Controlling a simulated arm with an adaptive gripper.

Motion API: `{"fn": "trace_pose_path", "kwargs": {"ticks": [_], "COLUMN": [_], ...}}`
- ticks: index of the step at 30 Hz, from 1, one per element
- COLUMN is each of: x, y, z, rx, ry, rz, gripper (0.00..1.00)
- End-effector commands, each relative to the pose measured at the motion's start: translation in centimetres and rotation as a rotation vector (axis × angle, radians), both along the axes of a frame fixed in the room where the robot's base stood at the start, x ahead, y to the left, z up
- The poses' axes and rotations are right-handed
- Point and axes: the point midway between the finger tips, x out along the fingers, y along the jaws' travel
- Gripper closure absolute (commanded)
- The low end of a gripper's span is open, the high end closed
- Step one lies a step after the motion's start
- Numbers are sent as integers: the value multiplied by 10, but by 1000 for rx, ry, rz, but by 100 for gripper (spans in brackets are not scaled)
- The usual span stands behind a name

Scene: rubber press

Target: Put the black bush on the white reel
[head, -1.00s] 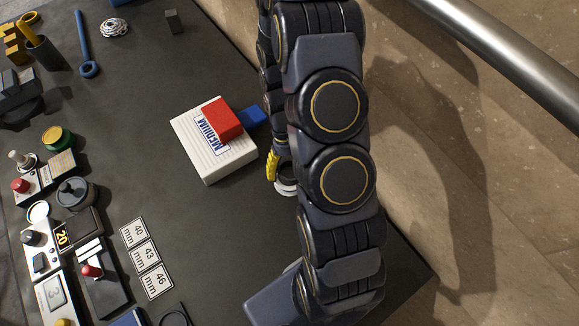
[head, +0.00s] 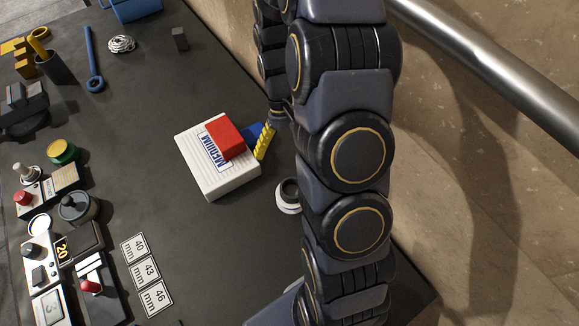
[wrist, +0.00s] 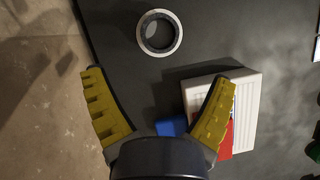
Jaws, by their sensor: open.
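The white reel (head: 287,208) stands on the dark table right of the white box, partly hidden by my arm. The black bush (head: 289,188) shows as a dark ring at its top. In the wrist view the reel is a white ring (wrist: 177,33) with the dark ring of the bush (wrist: 146,33) inside its rim. How deep the bush sits I cannot tell. My gripper (wrist: 158,80) has yellow fingers spread wide, with nothing between the tips, apart from the reel. In the head view one yellow finger (head: 264,142) shows beside the white box.
The white box (head: 222,184) marked MEDIUM carries a red block (head: 225,137). A blue block (head: 253,131) lies by the finger. Number cards (head: 147,271), a grey lidded pot (head: 76,207) and devices fill the left side. Table between box and cards is clear.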

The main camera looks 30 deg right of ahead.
Motion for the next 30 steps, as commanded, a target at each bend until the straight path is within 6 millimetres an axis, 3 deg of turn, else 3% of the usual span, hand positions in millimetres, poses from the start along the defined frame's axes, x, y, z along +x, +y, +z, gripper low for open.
{"fn": "trace_pose_path", "kwargs": {"ticks": [6, 11, 15, 21, 30], "x": [6, -5, -30, -82, -152], "y": [1, 22, 51, 85, 107], "z": [21, 55, 97, 141, 167], "rx": [-2, -7, -19, -31, -51], "ry": [-9, -40, -85, -151, -235], "rz": [8, 60, 128, 218, 299], "gripper": [14, 14, 14, 14, 14]}}
